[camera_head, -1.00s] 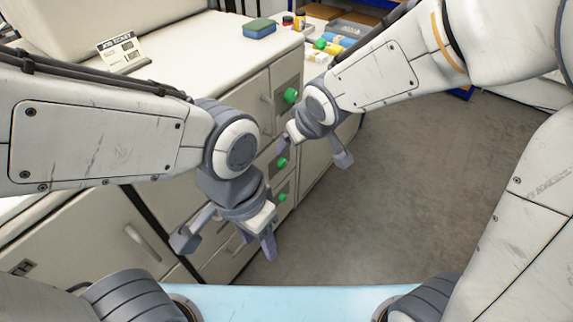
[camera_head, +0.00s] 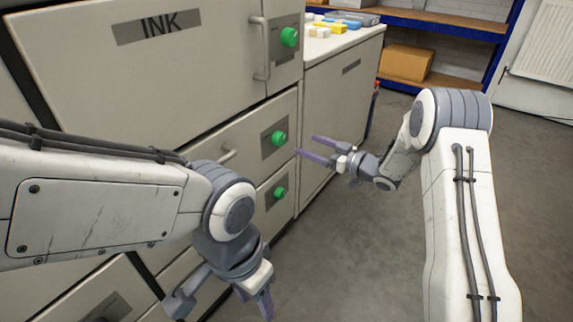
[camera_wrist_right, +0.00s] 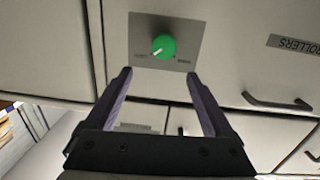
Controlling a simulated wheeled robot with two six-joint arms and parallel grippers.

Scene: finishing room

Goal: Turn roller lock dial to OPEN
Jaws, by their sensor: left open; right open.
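A green dial (camera_wrist_right: 163,47) on a grey plate (camera_wrist_right: 142,25) fills the gap beyond my right gripper's fingers in the right wrist view. An upside-down ROLLERS label (camera_wrist_right: 291,44) is on the same front. The dial's pale mark points to the lower left; the small plate lettering is unreadable. In the head view, green dials show at the upper (camera_head: 289,37), middle (camera_head: 279,138) and lower (camera_head: 280,192) fronts. My right gripper (camera_head: 309,145) is open and empty, fingers pointing toward the middle dial, apart from it. My left gripper (camera_head: 222,298) is open and empty, low before the cabinet.
The upper front bears an INK label (camera_head: 157,26) and a vertical bar handle (camera_head: 260,48). A lower cabinet (camera_head: 338,95) adjoins on the right, with small items on top. Blue shelving with a cardboard box (camera_head: 405,64) stands behind. The floor at right is clear.

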